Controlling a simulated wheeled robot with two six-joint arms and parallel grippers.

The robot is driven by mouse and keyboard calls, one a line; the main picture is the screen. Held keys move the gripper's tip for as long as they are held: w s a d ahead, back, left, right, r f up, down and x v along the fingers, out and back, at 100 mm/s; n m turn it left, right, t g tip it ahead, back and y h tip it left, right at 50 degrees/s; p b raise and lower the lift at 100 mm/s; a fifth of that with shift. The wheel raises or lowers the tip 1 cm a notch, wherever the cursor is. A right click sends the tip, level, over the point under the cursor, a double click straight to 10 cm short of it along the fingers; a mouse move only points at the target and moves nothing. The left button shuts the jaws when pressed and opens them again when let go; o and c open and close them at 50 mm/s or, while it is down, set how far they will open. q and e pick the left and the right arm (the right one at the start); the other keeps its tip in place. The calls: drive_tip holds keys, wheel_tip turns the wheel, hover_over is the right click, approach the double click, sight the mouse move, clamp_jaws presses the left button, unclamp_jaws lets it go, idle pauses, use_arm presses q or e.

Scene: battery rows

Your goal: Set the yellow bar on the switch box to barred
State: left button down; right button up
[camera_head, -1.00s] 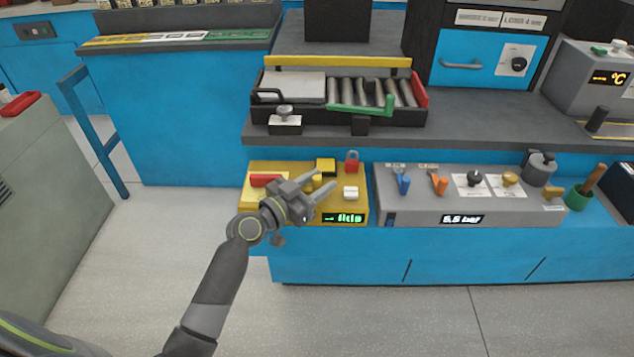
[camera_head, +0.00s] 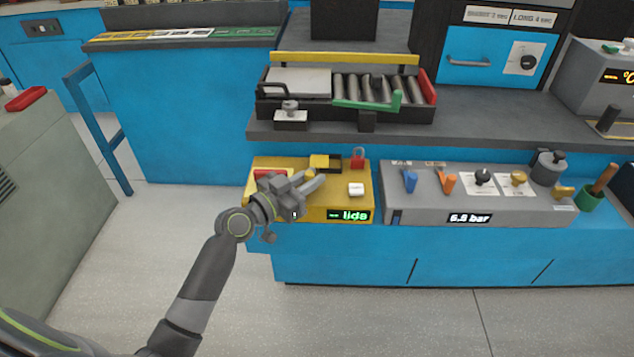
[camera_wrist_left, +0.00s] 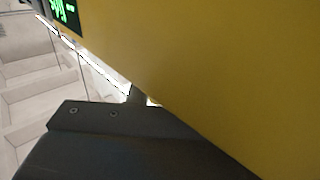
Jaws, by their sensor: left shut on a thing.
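The yellow switch box (camera_head: 349,204) stands on the blue bench, with a green-lit display (camera_head: 350,215) on its front. The yellow bar (camera_head: 319,160) sits at a dark slot (camera_head: 335,164) on top, whose dark part shows to the bar's right. My left gripper (camera_head: 312,179) reaches over the box from the left front. Its fingers are shut on a small yellow part that appears to belong to the bar; the fingers partly hide it. The left wrist view shows mostly the box's yellow surface (camera_wrist_left: 200,60), too close to make out the grip.
On the box are a red padlock (camera_head: 357,160), a white switch (camera_head: 356,189) and a red piece (camera_head: 270,173) partly behind my gripper. A grey control panel (camera_head: 430,205) with levers and knobs stands close on the right. A roller tray (camera_head: 345,115) is on the shelf behind.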

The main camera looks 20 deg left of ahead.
use_arm(q)
drive_tip(key=c, duration=1.3)
unclamp_jaws()
drive_tip(key=shift+c, duration=0.2)
use_arm(e)
drive_tip(key=shift+s, duration=0.1)
